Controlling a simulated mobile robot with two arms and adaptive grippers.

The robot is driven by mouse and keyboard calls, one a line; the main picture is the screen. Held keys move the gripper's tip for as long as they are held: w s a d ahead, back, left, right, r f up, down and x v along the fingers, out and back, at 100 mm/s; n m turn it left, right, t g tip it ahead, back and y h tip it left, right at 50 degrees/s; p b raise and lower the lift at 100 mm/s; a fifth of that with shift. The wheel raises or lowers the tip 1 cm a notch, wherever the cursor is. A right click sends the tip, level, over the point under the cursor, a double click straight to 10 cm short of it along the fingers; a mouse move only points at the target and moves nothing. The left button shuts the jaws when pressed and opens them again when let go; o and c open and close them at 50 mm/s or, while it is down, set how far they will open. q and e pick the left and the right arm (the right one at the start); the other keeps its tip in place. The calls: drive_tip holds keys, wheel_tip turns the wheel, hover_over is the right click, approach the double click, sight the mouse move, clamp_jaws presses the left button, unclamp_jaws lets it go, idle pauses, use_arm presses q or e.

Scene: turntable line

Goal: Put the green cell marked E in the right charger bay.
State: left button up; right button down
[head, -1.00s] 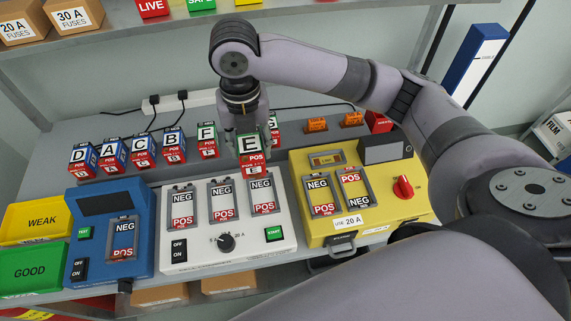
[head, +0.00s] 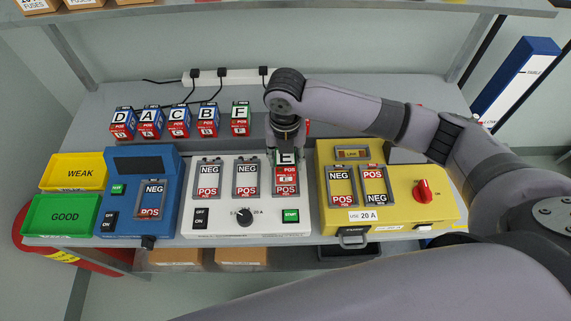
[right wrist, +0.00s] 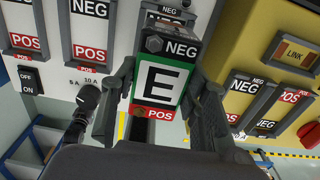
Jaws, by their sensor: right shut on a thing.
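The green cell marked E (head: 285,178) is held in my right gripper (head: 286,152) over the right bay of the white charger (head: 220,224). It also shows in the right wrist view (right wrist: 160,82), between the two fingers, with its NEG end up and its POS end down in the picture. The bay's own NEG mark (right wrist: 167,11) shows beyond the cell. The bay's printed marks have the same order as the neighbouring bays. I cannot tell whether the cell touches the bay floor. The middle bay (head: 247,178) and left bay (head: 208,178) look empty. My left gripper is not in view.
Cells D, A, C, B and F stand in a row (head: 123,122) behind the chargers. A blue tester (head: 170,215) is left of the white charger. A yellow unit (head: 400,215) stands close on its right. Yellow WEAK (head: 75,172) and green GOOD (head: 62,215) trays are far left.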

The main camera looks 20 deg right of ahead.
sight(285, 166)
wheel_tip(285, 166, down, 4)
drive_tip(key=shift+r+p, duration=0.1)
drive_tip(key=shift+p, duration=0.25)
drive_tip(key=shift+f, duration=0.35)
drive_tip(key=shift+f, duration=0.1)
drive_tip(key=c, duration=0.9)
unclamp_jaws()
drive_tip(key=shift+c, duration=0.2)
wheel_tip(285, 166, up, 12)
drive_tip(key=b, duration=0.2)
drive_tip(key=shift+b, duration=0.3)
drive_tip(key=shift+s, duration=0.1)
